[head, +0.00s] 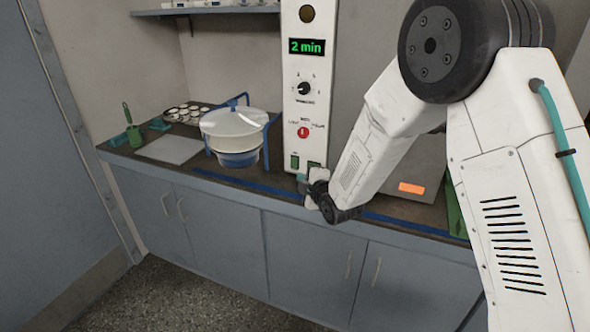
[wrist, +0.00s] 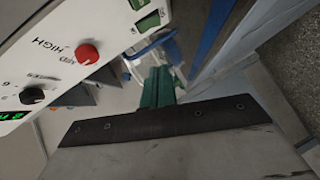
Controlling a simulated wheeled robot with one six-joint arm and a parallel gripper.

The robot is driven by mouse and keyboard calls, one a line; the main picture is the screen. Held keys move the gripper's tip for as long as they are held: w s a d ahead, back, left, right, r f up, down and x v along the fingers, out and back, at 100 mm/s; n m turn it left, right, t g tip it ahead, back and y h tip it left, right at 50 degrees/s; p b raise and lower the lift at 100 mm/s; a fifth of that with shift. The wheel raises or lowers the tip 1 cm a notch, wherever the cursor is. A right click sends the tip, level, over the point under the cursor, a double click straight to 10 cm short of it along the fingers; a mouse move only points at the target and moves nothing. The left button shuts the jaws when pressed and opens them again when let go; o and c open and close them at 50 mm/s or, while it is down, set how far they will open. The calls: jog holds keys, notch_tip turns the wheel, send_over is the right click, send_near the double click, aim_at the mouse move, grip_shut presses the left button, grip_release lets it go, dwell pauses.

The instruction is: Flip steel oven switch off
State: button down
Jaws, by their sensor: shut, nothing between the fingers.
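A tall white control panel (head: 308,70) stands at the back of the counter. Its display reads "2 min" above a black dial (head: 304,88) and a red knob (head: 303,132). Two green switches, a left one (head: 295,161) and a right one (head: 314,166), sit at its bottom; the wrist view shows green switches (wrist: 148,22) too. I cannot read which one is for the steel oven, or its position. My gripper (head: 302,180) has teal fingers, shut and empty, just in front of the panel's lower end. The fingers also show in the wrist view (wrist: 158,82).
A white sieve pan with a blue frame (head: 234,123) stands left of the panel. A grey box with an orange label (head: 411,188) is partly hidden behind my arm. A tray of small cups (head: 184,112) and a green-handled tool (head: 133,133) are further left.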

send_near(291, 165)
jog(key=a, duration=0.3)
jog(key=shift+w+a, duration=0.3)
jog(key=shift+w, duration=0.05)
jog(key=w, duration=0.1)
jog(key=w+f, duration=0.1)
jog(key=w, duration=0.1)
jog(key=shift+w+d+f, duration=0.2)
jog(key=shift+d, duration=0.1)
jog(key=shift+w+d+f, duration=0.15)
jog(key=shift+w, duration=0.35)
